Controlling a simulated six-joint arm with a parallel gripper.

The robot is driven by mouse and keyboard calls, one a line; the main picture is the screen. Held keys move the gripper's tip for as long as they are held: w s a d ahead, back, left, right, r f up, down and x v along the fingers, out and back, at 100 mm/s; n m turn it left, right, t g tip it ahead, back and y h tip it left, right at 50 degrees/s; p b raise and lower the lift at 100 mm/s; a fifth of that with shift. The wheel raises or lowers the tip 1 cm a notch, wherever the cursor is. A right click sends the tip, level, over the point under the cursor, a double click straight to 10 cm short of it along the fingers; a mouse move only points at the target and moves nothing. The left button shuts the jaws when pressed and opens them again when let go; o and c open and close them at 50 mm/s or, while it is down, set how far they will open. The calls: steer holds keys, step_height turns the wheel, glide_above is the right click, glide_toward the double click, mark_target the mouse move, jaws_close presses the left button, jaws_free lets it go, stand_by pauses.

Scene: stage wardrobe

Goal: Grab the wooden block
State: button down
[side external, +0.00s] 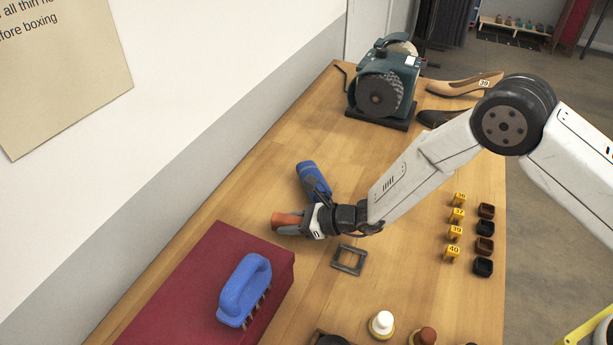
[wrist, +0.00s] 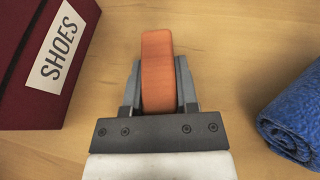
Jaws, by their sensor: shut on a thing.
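The wooden block (wrist: 157,72) is orange-brown and long, with a rounded far end in the wrist view. It also shows in the side external view (side external: 285,219), low over the table by the red box. My gripper (wrist: 158,85) is shut on it, with one grey finger along each side. In the side external view my gripper (side external: 298,226) reaches in from the right, just above the wooden table. I cannot tell whether the block touches the table. Its near end is hidden between the fingers.
A dark red box (side external: 200,270) labelled SHOES carries a blue brush (side external: 244,290), left of my gripper. A rolled blue cloth (side external: 313,180) lies close on the other side. A dark square frame (side external: 349,260) lies nearby. A grinder (side external: 383,88) stands at the back.

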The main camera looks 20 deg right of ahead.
steer(key=shift+r, duration=0.65)
steer(key=s+d+r, duration=0.6)
steer(key=s+r, duration=0.5)
steer(key=s, duration=0.1)
steer(key=shift+s+d, duration=0.2)
steer(key=shift+d, duration=0.1)
steer(key=shift+r, duration=0.1)
